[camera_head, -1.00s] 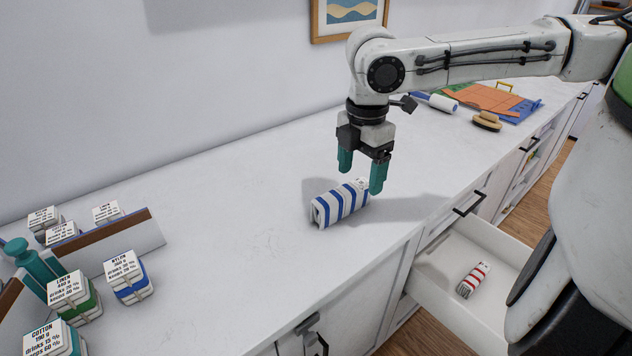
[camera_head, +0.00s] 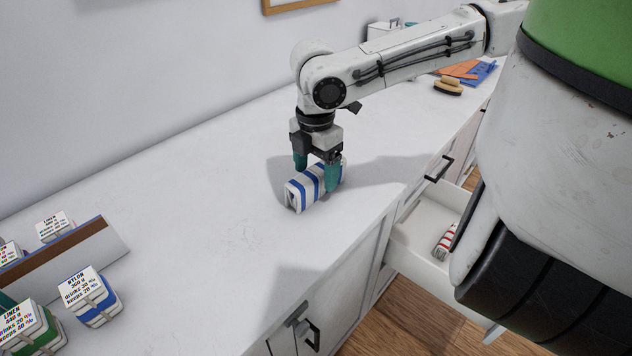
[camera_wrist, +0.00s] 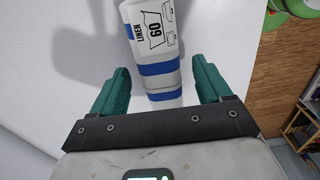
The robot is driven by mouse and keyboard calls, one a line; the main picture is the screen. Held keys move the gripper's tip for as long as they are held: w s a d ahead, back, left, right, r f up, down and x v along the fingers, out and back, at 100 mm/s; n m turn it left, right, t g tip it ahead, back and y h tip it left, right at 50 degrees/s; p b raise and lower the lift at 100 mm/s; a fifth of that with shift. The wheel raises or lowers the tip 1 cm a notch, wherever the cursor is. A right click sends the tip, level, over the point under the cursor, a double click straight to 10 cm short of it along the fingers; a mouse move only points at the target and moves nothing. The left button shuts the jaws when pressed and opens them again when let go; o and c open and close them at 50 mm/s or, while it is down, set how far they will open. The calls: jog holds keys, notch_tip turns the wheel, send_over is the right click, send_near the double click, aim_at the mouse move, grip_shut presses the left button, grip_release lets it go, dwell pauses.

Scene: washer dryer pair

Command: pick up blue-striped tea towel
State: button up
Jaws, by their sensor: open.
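The blue-striped tea towel (camera_head: 309,188) is a white folded roll with blue bands, lying on the white countertop (camera_head: 200,200). In the wrist view the towel (camera_wrist: 158,70) shows a label reading "LINEN 60" and lies between the fingers. My gripper (camera_head: 316,177) points down with its green fingers open, one on each side of the towel's far part. In the wrist view my gripper (camera_wrist: 160,90) has a gap on both sides of the towel.
Labelled fabric bundles (camera_head: 89,295) and a brown-topped divider (camera_head: 70,258) are at left. A brush (camera_head: 447,87) lies at the far right. The counter around the towel is clear.

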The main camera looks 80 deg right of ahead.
jog(key=shift+s+f, duration=0.1)
jog(key=shift+f, duration=1.3)
jog(key=shift+c, duration=0.3)
jog(key=c, duration=1)
jog(key=shift+r, duration=0.1)
